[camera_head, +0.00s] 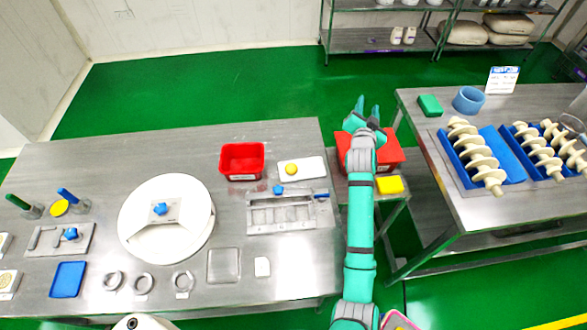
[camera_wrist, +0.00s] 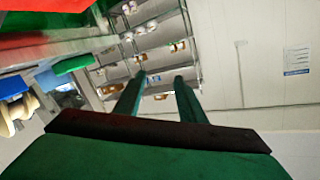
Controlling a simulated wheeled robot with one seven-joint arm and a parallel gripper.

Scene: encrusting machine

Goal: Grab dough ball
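A small round yellow ball (camera_head: 291,169), which looks like the dough ball, sits on a white board (camera_head: 314,168) at the right back of the left steel table. My gripper (camera_head: 368,104) is raised to the right of and beyond the ball, above the red bin, with its fingers pointing away. In the wrist view my gripper (camera_wrist: 160,76) has its two green fingers apart with nothing between them. The ball does not show in the wrist view.
A red bin (camera_head: 388,155) stands on a low stand under my arm, with a yellow block (camera_head: 389,185) beside it. Another red bin (camera_head: 242,176) is left of the white board. A steel mould tray (camera_head: 290,227) lies in front. A right table (camera_head: 440,195) holds cream screws.

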